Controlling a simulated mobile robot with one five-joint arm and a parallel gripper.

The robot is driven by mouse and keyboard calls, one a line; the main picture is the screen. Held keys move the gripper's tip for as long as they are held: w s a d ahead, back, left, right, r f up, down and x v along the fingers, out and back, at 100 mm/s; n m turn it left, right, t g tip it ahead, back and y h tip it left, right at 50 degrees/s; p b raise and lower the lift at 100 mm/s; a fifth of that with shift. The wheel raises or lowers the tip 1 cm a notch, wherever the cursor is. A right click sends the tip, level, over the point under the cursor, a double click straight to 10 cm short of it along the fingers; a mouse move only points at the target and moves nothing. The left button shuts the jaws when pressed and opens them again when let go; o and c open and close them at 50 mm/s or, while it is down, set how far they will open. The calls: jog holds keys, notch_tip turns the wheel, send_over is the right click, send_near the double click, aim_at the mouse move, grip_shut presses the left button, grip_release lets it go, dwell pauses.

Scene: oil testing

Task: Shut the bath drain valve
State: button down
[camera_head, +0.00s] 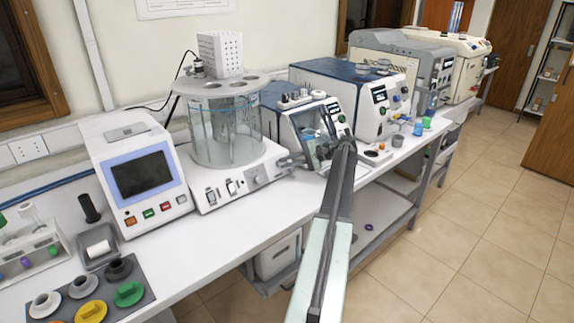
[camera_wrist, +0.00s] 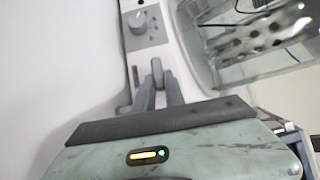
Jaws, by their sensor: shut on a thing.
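The bath is a clear glass vessel (camera_head: 225,135) on a white base (camera_head: 226,187) with switches and a knob on its front panel. It also shows blurred in the wrist view, glass at upper right (camera_wrist: 255,62). The drain valve, a small grey part (camera_wrist: 157,72), sits at the panel's end past the knob (camera_wrist: 138,22). My gripper (camera_wrist: 158,90) is shut on the valve's handle. The handle's exact angle is hard to tell.
A device with a screen (camera_head: 145,175) stands left of the bath. A blue-and-white instrument (camera_head: 345,95) stands to the right. Cups and coloured lids (camera_head: 128,293) lie at the front left. The tiled floor (camera_head: 460,230) at right is clear.

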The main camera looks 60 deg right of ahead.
jog(key=shift+a, duration=0.1)
jog(key=c, duration=1.4)
grip_release()
jog(key=p+v, duration=0.2)
jog(key=v, duration=0.5)
jog(key=shift+s+p, duration=0.35)
jog(key=shift+r, duration=0.15)
